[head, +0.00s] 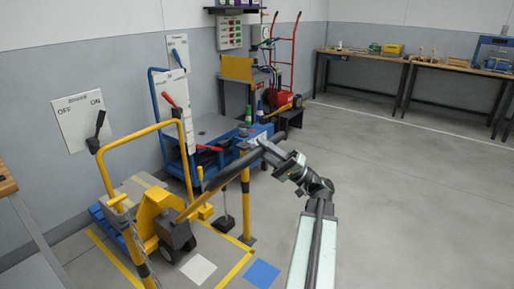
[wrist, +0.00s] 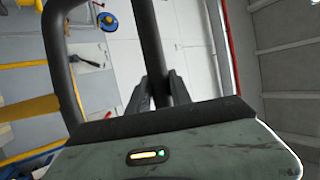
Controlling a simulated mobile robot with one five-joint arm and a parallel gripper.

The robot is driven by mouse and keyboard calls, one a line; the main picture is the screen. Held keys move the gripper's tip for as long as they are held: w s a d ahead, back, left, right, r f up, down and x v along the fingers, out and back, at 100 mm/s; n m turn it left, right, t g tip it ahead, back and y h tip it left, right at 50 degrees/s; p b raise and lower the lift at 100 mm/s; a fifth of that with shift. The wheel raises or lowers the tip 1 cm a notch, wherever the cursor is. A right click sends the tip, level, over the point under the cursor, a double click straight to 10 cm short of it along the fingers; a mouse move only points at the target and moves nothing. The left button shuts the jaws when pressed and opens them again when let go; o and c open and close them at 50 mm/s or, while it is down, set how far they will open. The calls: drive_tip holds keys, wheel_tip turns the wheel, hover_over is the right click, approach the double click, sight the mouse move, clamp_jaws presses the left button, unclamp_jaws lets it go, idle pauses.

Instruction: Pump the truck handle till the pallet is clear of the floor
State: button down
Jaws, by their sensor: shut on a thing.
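The yellow pallet truck (head: 152,208) stands at the lower left in the head view. Its handle (head: 235,167) slants up and right from the truck, with a dark looped grip at the top. My gripper (head: 272,150) is shut on the dark grip at its upper end. In the wrist view, the dark tube of the handle (wrist: 152,45) runs between the two fingers of my gripper (wrist: 161,90). A blue pallet (head: 97,212) shows partly behind the truck and a yellow rail. I cannot tell whether a gap lies under it.
Yellow rails and posts (head: 246,205) stand close around the truck. A blue cart (head: 205,140) is behind, near the wall with an OFF/ON lever panel (head: 84,121). Workbenches (head: 420,62) line the back right. The floor (head: 400,190) to the right is clear.

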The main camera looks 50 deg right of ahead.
drive_tip(key=shift+s+a+f, duration=0.25)
drive_tip(key=shift+s+f, duration=0.2)
drive_tip(key=shift+y, duration=0.4)
drive_tip(key=c, duration=1.2)
unclamp_jaws()
drive_tip(key=shift+w+a+r, duration=0.1)
drive_tip(key=shift+o, duration=0.2)
drive_tip(key=b+v, duration=0.5)
drive_tip(key=v, duration=0.2)
drive_tip(key=shift+s+d, duration=0.25)
drive_tip(key=shift+s, duration=0.1)
